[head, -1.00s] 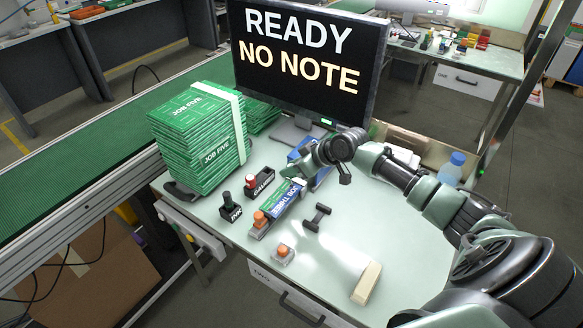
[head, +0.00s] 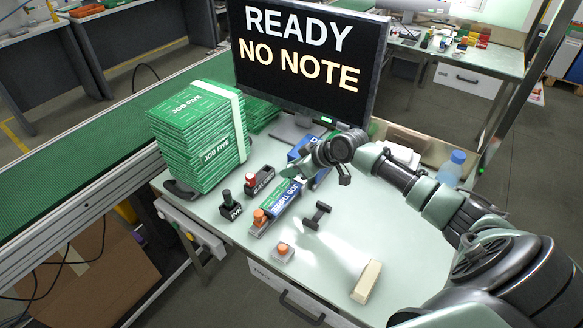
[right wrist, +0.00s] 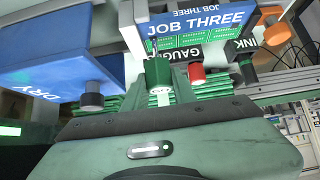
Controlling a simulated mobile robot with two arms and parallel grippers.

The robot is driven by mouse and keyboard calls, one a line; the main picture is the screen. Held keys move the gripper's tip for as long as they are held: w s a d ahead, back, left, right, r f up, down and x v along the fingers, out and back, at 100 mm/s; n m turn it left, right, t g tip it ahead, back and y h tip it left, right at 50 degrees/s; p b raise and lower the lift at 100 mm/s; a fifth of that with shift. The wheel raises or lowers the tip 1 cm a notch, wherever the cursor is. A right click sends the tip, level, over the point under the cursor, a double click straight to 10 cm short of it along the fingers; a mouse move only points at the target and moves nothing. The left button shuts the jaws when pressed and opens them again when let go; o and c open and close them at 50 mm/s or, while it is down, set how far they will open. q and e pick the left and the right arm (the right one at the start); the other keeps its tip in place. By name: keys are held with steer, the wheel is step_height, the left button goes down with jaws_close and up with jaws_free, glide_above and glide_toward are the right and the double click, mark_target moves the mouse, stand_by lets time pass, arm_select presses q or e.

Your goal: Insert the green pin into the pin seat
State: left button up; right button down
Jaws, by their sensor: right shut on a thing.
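In the right wrist view a green pin (right wrist: 158,72) stands just beyond the palm of my right gripper (right wrist: 163,88), which is shut on it. A thin dark tip shows by its far end, close to the JOB THREE piece (right wrist: 195,28). In the head view my right gripper (head: 292,174) is above the back end of the blue JOB THREE piece (head: 288,197); the pin is hidden there. I cannot make out the pin seat for certain, nor whether the pin touches anything. My left gripper is not in view.
A red-knobbed GAUGE block (head: 261,180) and a dark INK block (head: 230,208) stand left of the JOB THREE piece. A black dumbbell-shaped part (head: 317,216), an orange-knobbed block (head: 283,253) and a beige bar (head: 367,282) lie in front. The monitor (head: 305,60) stands behind.

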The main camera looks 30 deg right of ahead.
mark_target(295, 177)
steer(key=shift+f+b, duration=1.15)
steer(key=shift+f, duration=0.65)
steer(key=c, duration=1.1)
jaws_free()
steer(key=shift+s+a+r, duration=0.1)
steer(key=shift+s, duration=0.05)
steer(key=shift+o, duration=0.2)
steer(key=shift+s+d+r, duration=0.25)
steer(key=shift+s+d, duration=0.05)
steer(key=shift+d, duration=0.05)
steer(key=v, duration=0.6)
steer(key=shift+s+a+r+b, duration=0.2)
steer(key=shift+a+r+b, duration=0.05)
steer(key=shift+r+b, duration=0.2)
steer(key=shift+r, duration=0.15)
